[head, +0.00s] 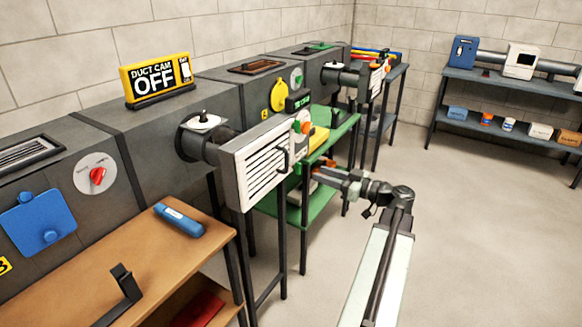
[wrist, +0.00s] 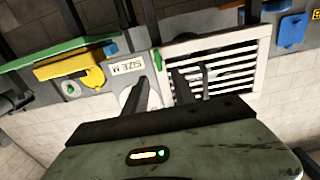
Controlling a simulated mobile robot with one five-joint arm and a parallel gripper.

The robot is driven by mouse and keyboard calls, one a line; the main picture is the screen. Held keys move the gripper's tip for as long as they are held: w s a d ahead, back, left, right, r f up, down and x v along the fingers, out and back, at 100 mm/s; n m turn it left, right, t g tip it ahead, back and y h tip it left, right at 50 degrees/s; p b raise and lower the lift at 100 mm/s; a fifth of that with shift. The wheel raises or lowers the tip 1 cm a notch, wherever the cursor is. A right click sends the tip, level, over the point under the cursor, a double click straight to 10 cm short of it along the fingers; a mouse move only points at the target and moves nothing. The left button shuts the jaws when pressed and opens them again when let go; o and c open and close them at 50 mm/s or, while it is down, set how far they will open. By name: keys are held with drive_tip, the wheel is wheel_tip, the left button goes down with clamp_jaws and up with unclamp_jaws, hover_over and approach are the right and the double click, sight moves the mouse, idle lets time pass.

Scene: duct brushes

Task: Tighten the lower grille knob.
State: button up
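The white slatted grille (head: 258,165) stands upright on the end of the duct, with a dark handle on its right side. I cannot tell for sure which knob is the lower one. My gripper (head: 318,174) is right of the grille. Its dark fingers (wrist: 162,92) are apart, with nothing seen between them.
A green bench (head: 342,128) with yellow and orange items is behind my gripper. A wooden bench (head: 140,245) with a blue cylinder (head: 180,219) is at the left. A shelf (head: 500,85) stands at the back right. The floor at the right is clear.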

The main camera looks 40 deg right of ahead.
sight(297, 168)
drive_tip(key=x, duration=0.8)
drive_tip(key=shift+d, duration=0.1)
clamp_jaws()
